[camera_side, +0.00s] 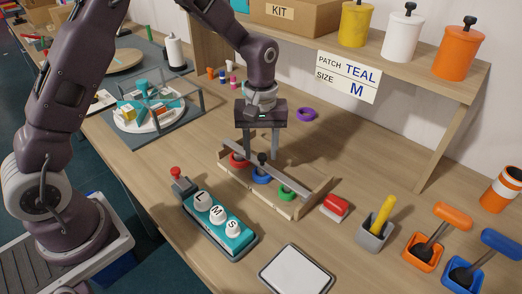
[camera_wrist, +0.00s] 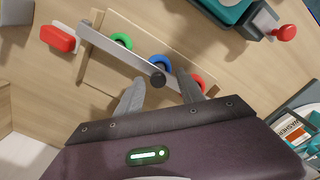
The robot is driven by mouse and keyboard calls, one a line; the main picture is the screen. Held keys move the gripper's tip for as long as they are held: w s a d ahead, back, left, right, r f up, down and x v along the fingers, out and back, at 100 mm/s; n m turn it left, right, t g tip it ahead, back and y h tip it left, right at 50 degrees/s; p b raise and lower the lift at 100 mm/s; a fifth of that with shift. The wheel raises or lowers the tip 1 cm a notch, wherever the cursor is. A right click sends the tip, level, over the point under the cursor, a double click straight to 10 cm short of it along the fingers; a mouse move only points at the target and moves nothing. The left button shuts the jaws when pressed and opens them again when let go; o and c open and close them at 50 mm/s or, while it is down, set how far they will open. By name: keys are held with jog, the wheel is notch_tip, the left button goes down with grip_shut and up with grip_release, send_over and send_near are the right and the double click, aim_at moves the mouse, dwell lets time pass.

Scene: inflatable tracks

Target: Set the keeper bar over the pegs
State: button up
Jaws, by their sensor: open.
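The keeper bar (camera_side: 285,173), a long grey strip with a black knob (camera_side: 262,158), lies lengthwise along the wooden peg rack (camera_side: 273,201). Red (camera_side: 238,161), blue (camera_side: 261,178) and green (camera_side: 287,193) rings sit on the rack beside the bar. The pegs are mostly hidden, and I cannot tell whether the bar is seated on them. My gripper (camera_side: 261,155) is open above the rack, pointing down, with a finger on either side of the knob. The wrist view also shows the knob (camera_wrist: 157,80) between the fingertips, and the bar (camera_wrist: 115,53).
A red block (camera_side: 334,207) lies just right of the rack. A teal box with L, M and S buttons (camera_side: 219,225) stands in front. A grey holder with a yellow handle (camera_side: 374,233) is to the right. A shelf (camera_side: 320,40) stands behind, and a purple ring (camera_side: 306,114) lies before it.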

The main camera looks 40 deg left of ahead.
aim_at(260, 156)
notch_tip(260, 156, up, 7)
jog(key=shift+f, duration=0.2)
jog(key=s+a+r+m+t, duration=0.1)
jog(key=s+r+m+t, duration=0.15)
jog(key=s+r, duration=0.6)
jog(key=s+a+r+m+t, duration=0.15)
jog(key=s+r+m, duration=0.3)
jog(key=s, duration=0.65)
jog(key=s+f+m+t, duration=0.1)
jog(key=s+m, duration=0.1)
jog(key=s, duration=0.4)
jog(key=shift+s+t, duration=0.2)
jog(key=shift+t, duration=0.1)
